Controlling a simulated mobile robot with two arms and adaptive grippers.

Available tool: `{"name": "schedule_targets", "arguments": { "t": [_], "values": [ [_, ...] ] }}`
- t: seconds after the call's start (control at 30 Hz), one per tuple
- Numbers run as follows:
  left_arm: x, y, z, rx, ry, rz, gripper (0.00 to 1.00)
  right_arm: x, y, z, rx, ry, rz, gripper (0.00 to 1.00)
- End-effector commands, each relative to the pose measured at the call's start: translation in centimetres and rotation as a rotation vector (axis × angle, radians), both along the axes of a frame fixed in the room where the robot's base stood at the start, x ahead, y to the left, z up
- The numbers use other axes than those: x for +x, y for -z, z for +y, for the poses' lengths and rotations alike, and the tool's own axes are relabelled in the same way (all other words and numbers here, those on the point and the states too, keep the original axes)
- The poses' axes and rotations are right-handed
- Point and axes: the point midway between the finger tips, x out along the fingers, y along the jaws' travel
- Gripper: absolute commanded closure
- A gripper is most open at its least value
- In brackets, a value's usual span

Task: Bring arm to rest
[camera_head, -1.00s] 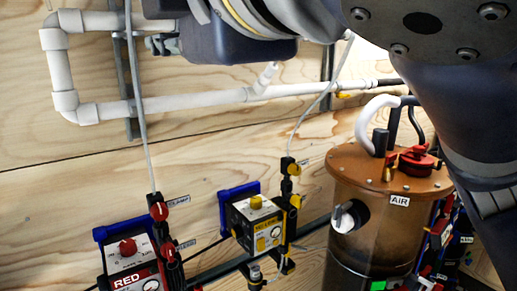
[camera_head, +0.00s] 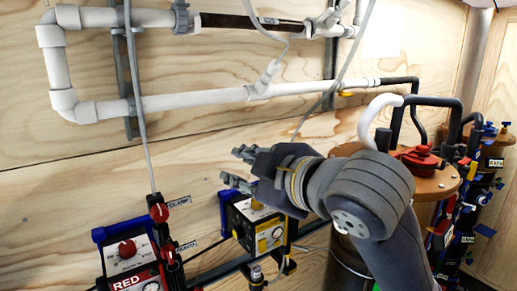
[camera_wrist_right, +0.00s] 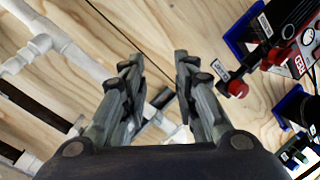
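My right arm comes in from the lower right in the head view. Its gripper (camera_head: 238,168) points left, in front of the wooden wall and just above the yellow box. The two fingers are apart with nothing between them. In the right wrist view the gripper (camera_wrist_right: 157,62) also shows its fingers spread and empty, with bare wood and white pipe beyond. My left gripper is in neither view.
White pipes (camera_head: 200,101) run along the wooden wall. The yellow box (camera_head: 262,230) and the red box (camera_head: 133,262) with knobs stand below. A copper-coloured tank (camera_head: 432,186) stands behind my right arm, partly hidden. More tanks (camera_head: 492,150) stand at far right.

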Motion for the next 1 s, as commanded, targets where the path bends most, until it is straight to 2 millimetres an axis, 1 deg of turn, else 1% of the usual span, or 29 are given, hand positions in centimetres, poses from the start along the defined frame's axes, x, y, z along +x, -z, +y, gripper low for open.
{"name": "schedule_targets", "arguments": {
  "t": [0.03, 0.17, 0.2, 0.27, 0.3, 0.33, 0.37, 0.4, 0.47, 0.5, 0.57, 0.6, 0.67, 0.7, 0.77, 0.8, 0.87, 0.9, 1.0],
  "values": [
    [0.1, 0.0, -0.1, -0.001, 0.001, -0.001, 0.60, 0.5, 2.6, -0.7, 0.033, 0.021, 0.061, 0.72],
    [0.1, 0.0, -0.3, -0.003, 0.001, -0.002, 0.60, 1.1, 8.5, -2.5, 0.111, 0.091, 0.196, 0.72],
    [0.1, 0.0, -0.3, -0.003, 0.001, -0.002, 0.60, 1.2, 10.4, -3.1, 0.133, 0.115, 0.236, 0.72],
    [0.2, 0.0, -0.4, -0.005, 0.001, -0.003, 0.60, 1.1, 13.2, -4.1, 0.164, 0.154, 0.298, 0.72],
    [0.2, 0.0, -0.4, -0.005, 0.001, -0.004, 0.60, 0.9, 15.1, -4.8, 0.184, 0.181, 0.339, 0.72],
    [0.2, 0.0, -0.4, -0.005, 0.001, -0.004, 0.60, 0.7, 16.6, -5.3, 0.198, 0.202, 0.369, 0.72],
    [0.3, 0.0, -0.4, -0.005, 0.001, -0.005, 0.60, 0.5, 18.0, -5.8, 0.211, 0.224, 0.400, 0.72],
    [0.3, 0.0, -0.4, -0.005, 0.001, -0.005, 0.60, 0.1, 19.9, -6.5, 0.227, 0.255, 0.439, 0.72],
    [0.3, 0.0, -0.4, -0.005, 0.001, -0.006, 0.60, -0.6, 22.8, -7.6, 0.250, 0.302, 0.500, 0.72],
    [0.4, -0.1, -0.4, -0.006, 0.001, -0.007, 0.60, -1.3, 24.6, -8.3, 0.263, 0.335, 0.538, 0.72],
    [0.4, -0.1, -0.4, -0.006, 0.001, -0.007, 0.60, -2.4, 27.4, -9.4, 0.280, 0.387, 0.596, 0.72],
    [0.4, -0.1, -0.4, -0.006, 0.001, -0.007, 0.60, -3.2, 29.3, -10.2, 0.290, 0.422, 0.635, 0.72],
    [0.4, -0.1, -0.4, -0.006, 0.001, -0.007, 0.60, -4.7, 31.9, -11.4, 0.303, 0.475, 0.690, 0.72],
    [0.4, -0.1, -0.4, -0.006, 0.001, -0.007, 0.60, -5.8, 33.7, -12.2, 0.308, 0.514, 0.728, 0.72],
    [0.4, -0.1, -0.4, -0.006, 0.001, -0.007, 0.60, -7.6, 36.2, -13.4, 0.314, 0.571, 0.781, 0.72],
    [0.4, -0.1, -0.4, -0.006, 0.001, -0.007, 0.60, -8.9, 37.8, -14.2, 0.317, 0.610, 0.816, 0.72],
    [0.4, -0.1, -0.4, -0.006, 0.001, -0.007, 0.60, -11.0, 40.1, -15.5, 0.316, 0.670, 0.867, 0.72],
    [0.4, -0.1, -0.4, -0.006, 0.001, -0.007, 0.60, -12.4, 41.5, -16.3, 0.316, 0.709, 0.899, 0.72],
    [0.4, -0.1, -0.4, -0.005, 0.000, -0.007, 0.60, -15.8, 44.3, -18.1, 0.305, 0.797, 0.965, 0.72]
  ]
}}
